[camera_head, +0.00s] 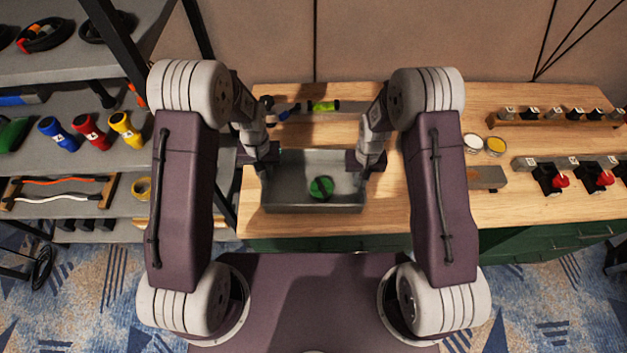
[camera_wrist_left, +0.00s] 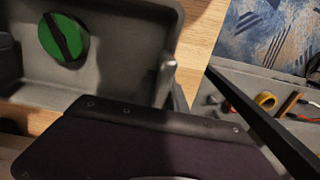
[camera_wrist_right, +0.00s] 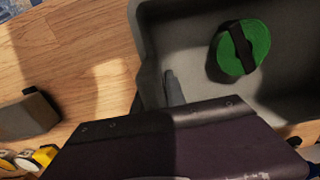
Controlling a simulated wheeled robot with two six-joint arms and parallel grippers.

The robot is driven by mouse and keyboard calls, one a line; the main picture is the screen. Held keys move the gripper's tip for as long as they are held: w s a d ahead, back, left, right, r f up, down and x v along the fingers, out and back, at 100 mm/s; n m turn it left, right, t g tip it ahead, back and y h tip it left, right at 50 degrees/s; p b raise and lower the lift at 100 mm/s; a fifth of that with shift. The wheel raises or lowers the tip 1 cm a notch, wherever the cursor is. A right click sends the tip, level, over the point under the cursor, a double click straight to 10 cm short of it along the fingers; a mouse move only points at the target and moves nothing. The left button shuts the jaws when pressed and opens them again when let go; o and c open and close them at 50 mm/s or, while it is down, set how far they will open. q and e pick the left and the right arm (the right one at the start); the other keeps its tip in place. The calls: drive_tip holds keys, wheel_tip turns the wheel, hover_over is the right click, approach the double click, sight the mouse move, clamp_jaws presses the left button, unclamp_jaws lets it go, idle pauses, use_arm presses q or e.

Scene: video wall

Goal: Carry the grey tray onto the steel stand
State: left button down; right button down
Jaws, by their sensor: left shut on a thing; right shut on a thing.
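The grey tray (camera_head: 310,207) is at the front of the wooden workbench, between my two arms. A round green object with a dark band (camera_head: 321,188) lies inside it; it also shows in the left wrist view (camera_wrist_left: 50,38) and the right wrist view (camera_wrist_right: 236,52). My left gripper (camera_head: 266,168) is shut on the tray's left wall. My right gripper (camera_head: 360,164) is shut on its right wall. In the wrist views the fingertips are mostly hidden by the gripper bodies. I cannot tell whether the tray touches the bench. I cannot make out the steel stand.
The wooden workbench (camera_head: 400,210) has a grey block (camera_head: 487,178), white and yellow round tins (camera_head: 496,145) and racks of small items at the right. A bright green item (camera_head: 323,105) lies behind the tray. A shelf unit (camera_head: 80,205) with coloured cylinders stands close at the left.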

use_arm(q)
drive_tip(key=shift+r, duration=0.15)
use_arm(e)
drive_tip(key=shift+w+r, duration=0.1)
drive_tip(key=shift+r, duration=0.05)
idle(0.6)
